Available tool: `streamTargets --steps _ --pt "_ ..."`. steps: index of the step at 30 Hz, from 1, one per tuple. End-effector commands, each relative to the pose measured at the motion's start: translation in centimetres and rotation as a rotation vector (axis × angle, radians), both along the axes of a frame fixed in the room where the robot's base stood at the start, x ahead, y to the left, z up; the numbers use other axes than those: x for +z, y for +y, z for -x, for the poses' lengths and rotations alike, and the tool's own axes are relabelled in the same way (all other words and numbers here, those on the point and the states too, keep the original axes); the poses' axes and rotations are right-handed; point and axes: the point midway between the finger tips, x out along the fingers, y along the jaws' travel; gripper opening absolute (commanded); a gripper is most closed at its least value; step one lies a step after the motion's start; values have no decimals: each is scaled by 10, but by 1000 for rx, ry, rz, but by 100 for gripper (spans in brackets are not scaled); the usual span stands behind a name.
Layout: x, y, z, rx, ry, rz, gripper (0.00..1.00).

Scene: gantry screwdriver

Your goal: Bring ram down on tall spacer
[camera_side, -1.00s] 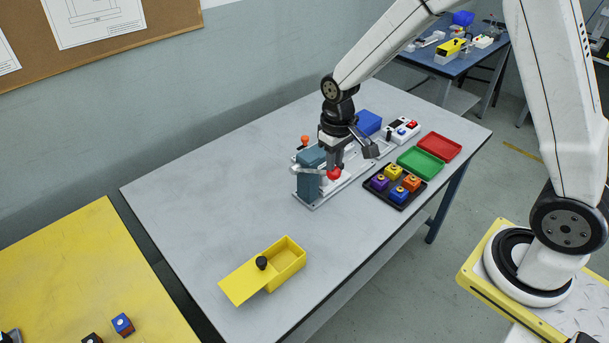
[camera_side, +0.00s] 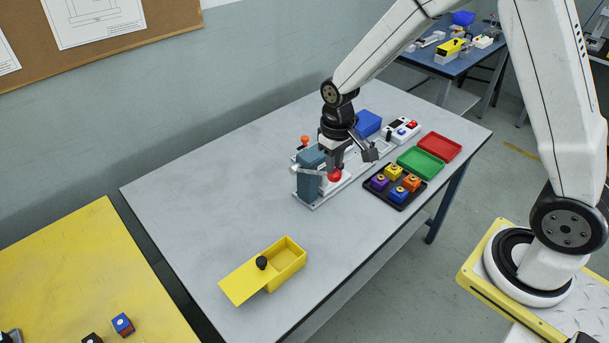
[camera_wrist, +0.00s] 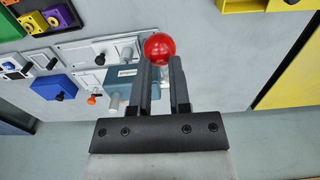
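The press (camera_side: 308,180), with a blue-grey body, stands on a pale base on the grey table. Its metal lever ends in a red ball knob (camera_side: 335,176), and the lever slopes down toward the knob. My gripper (camera_side: 337,166) points down at the knob. In the wrist view the red knob (camera_wrist: 159,46) sits at the tips of my two fingers (camera_wrist: 161,66), which stand apart by less than its width and appear closed on it. The press body (camera_wrist: 118,80) is partly behind the left finger. I cannot make out the ram or the tall spacer; my gripper and the press cover that area.
A black tray (camera_side: 401,203) with coloured blocks lies right of the press. Green (camera_side: 421,163) and red (camera_side: 439,147) trays, a blue box (camera_side: 368,123) and a white control box (camera_side: 402,130) stand beyond. A yellow box (camera_side: 289,259) is nearer; the table's left side is clear.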

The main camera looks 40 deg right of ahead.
Motion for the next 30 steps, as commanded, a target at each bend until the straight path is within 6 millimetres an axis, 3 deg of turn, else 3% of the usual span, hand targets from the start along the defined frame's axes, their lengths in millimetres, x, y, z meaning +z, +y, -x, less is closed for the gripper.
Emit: streamTargets --steps 30 --pt "-17 0 7 0 0 0 21"
